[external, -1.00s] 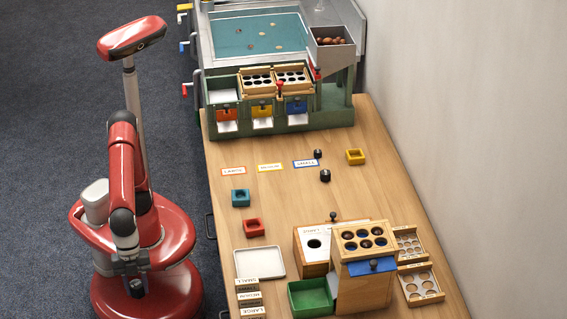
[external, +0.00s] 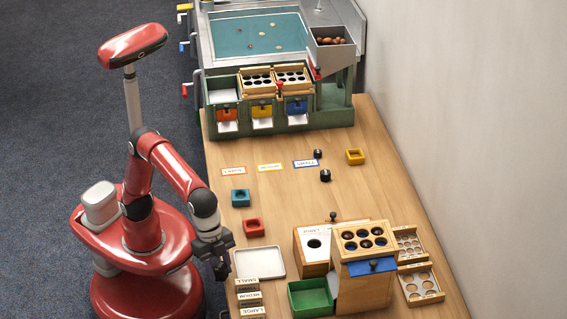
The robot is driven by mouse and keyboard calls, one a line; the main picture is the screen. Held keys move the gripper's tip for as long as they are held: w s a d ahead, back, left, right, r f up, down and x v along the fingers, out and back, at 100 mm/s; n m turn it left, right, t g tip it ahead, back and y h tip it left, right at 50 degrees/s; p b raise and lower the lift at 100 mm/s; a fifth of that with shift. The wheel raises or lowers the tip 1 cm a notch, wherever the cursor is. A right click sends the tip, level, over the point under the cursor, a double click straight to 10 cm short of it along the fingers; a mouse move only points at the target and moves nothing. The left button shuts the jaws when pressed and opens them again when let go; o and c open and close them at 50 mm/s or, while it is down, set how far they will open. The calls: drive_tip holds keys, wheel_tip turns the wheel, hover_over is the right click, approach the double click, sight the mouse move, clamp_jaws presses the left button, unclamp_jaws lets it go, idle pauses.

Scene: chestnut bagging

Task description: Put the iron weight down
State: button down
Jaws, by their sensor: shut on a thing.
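My gripper (external: 219,265) is low at the left edge of the table, just left of the label blocks. It is shut on a small dark thing, which I take to be the iron weight (external: 221,272); it is small and partly merged with the dark fingers. Whether it touches the table cannot be told. Two other black weights stand on the table, a smaller one (external: 318,154) and a larger one (external: 325,176), near the blue-edged card (external: 306,163).
A white tray (external: 260,263) lies right of my gripper, with label blocks (external: 249,297) below it. A green bin (external: 311,296) and a wooden box with holes (external: 364,268) stand further right. Red (external: 254,228) and teal (external: 240,198) blocks lie above.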

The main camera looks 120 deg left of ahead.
drive_tip(key=w+a, duration=0.1)
drive_tip(key=a, duration=0.2)
drive_tip(key=w+a+r+n, duration=0.1)
drive_tip(key=w+a, duration=0.1)
drive_tip(key=a, duration=0.2)
drive_tip(key=w+a+r+n+b, duration=0.1)
drive_tip(key=a, duration=0.3)
drive_tip(key=shift+w+a, duration=0.2)
drive_tip(key=shift+w, duration=0.15)
drive_tip(key=a, duration=0.4)
drive_tip(key=w+a+r+n, duration=0.1)
drive_tip(key=a, duration=0.4)
drive_tip(key=a+n+y, duration=0.1)
drive_tip(key=a, duration=0.3)
drive_tip(key=shift+w+a+r, duration=0.2)
drive_tip(key=shift+w+r, duration=0.15)
drive_tip(key=shift+r, duration=0.05)
drive_tip(key=a+n, duration=0.1)
drive_tip(key=a, duration=0.1)
drive_tip(key=a+f+n, duration=0.1)
drive_tip(key=a, duration=0.1)
drive_tip(key=w+a+n, duration=0.1)
drive_tip(key=a, duration=0.1)
drive_tip(key=shift+a+f+y, duration=0.1)
drive_tip(key=shift+f+y, duration=0.05)
drive_tip(key=shift+y, duration=0.25)
drive_tip(key=shift+f+b, duration=0.55)
drive_tip(key=shift+f, duration=1.4)
drive_tip(key=shift+f, duration=0.15)
